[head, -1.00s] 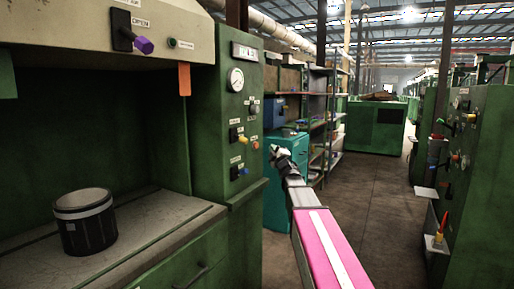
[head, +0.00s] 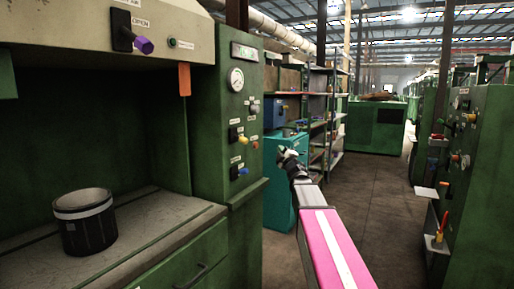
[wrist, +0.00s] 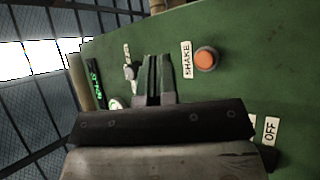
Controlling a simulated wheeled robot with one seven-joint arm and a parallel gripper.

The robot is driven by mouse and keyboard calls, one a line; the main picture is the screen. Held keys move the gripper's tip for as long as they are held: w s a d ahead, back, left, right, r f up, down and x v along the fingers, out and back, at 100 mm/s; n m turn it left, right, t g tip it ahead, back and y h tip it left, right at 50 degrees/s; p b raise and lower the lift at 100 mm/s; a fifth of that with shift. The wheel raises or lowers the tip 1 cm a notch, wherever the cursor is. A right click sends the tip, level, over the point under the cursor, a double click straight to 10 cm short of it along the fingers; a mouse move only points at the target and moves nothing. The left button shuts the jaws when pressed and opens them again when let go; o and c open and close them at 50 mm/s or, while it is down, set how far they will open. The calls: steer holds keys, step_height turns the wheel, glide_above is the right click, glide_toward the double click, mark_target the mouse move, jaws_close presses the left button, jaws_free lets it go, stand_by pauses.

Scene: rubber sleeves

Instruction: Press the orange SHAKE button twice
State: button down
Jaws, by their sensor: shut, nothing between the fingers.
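The orange SHAKE button (wrist: 207,59) is a round orange cap in a grey collar on a green panel in the wrist view. Its white SHAKE label (wrist: 187,59) lies just left of it. My gripper (wrist: 156,58) is shut and empty, with its fingertips left of the label and apart from the button. In the head view the button is a small orange spot (head: 255,145) on the green control column (head: 209,120). My gripper (head: 281,151) is in the air to the right of that column.
A gauge (head: 236,79), a lit green display (head: 244,52) and several knobs share the column. A black pot (head: 85,228) stands on the bench at left. A teal cabinet (head: 279,195) is behind my arm. The aisle floor (head: 370,180) at right is clear.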

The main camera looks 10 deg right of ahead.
steer(key=w+a, duration=0.5)
steer(key=a, duration=0.2)
stand_by(0.4)
steer(key=shift+w+a, duration=0.1)
steer(key=shift+w, duration=0.05)
stand_by(1.8)
steer(key=shift+w+a, duration=0.15)
steer(key=shift+a, duration=0.15)
steer(key=shift+w+a, duration=0.25)
stand_by(0.8)
steer(key=shift+s, duration=0.1)
steer(key=shift+s+d, duration=0.4)
steer(key=shift+d, duration=0.2)
stand_by(0.3)
steer(key=s+d, duration=0.1)
steer(key=d, duration=0.1)
steer(key=s+d, duration=0.2)
stand_by(0.5)
